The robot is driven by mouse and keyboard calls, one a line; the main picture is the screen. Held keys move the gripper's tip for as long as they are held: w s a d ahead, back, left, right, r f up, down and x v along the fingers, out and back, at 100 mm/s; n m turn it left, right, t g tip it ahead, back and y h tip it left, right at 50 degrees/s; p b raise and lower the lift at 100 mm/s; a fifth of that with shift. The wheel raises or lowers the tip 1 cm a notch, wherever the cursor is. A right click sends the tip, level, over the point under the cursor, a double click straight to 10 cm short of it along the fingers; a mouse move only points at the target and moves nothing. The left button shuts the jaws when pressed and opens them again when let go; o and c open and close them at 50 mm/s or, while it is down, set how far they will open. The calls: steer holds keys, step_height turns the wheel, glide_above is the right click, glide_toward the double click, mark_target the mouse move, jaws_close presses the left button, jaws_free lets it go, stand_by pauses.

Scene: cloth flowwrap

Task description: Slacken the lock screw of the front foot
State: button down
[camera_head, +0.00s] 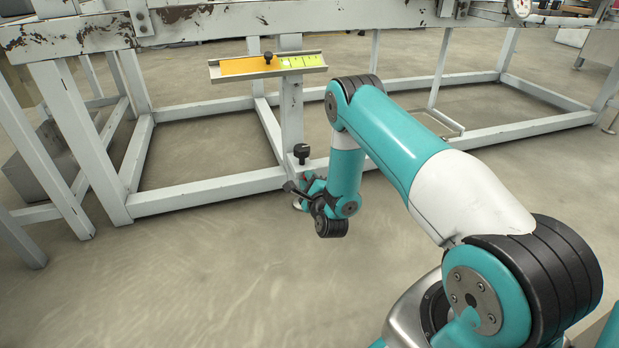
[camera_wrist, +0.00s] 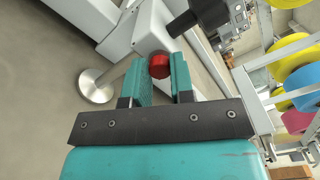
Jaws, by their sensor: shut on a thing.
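The lock screw's round red head (camera_wrist: 160,66) sits between the teal fingers of my gripper (camera_wrist: 161,72) in the wrist view, with the fingers closed against its sides. The front foot (camera_wrist: 95,87) shows to its left as a round metal disc on a slanting stem, under the pale frame. In the head view my gripper (camera_head: 306,186) is low at the base of the frame's middle post. My wrist hides most of the screw and foot there.
A black knob (camera_head: 301,151) stands on the frame just above my gripper; it also shows in the wrist view (camera_wrist: 200,14). A small tray (camera_head: 315,69) with an orange and yellow-green strip is higher on the post. Bare floor (camera_head: 180,270) lies in front of the frame.

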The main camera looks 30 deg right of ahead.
steer(key=n+p, duration=1.1)
steer(key=n, duration=1.4)
steer(key=shift+s+f, duration=0.1)
steer(key=shift+f, duration=0.05)
steer(key=shift+n, duration=0.4)
steer(key=c, duration=1)
jaws_free()
